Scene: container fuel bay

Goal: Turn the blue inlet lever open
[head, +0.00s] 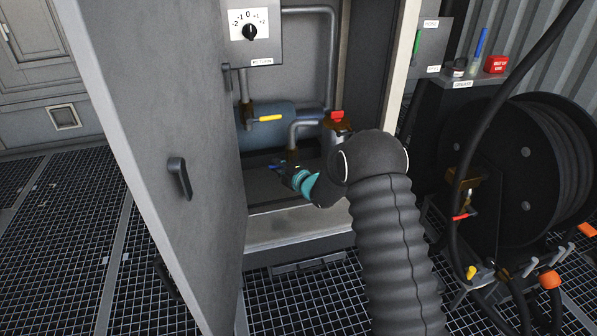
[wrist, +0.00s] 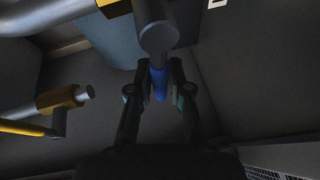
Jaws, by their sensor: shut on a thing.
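The blue inlet lever (wrist: 158,82) shows in the wrist view between the two fingers of my gripper (wrist: 160,90). The gripper is shut on it, with one finger on each side. The lever sits under the round end of a grey valve stem (wrist: 158,38). In the head view my gripper (head: 276,167) reaches low into the open cabinet, and a small blue bit of the lever shows at its tip. My arm hides part of the cabinet's lower right.
The grey cabinet door (head: 165,130) stands open on the left. A yellow lever (head: 267,118) and a red-handled valve (head: 337,115) are above my gripper. A dial (head: 249,31) is higher up. A hose reel (head: 525,150) stands at right.

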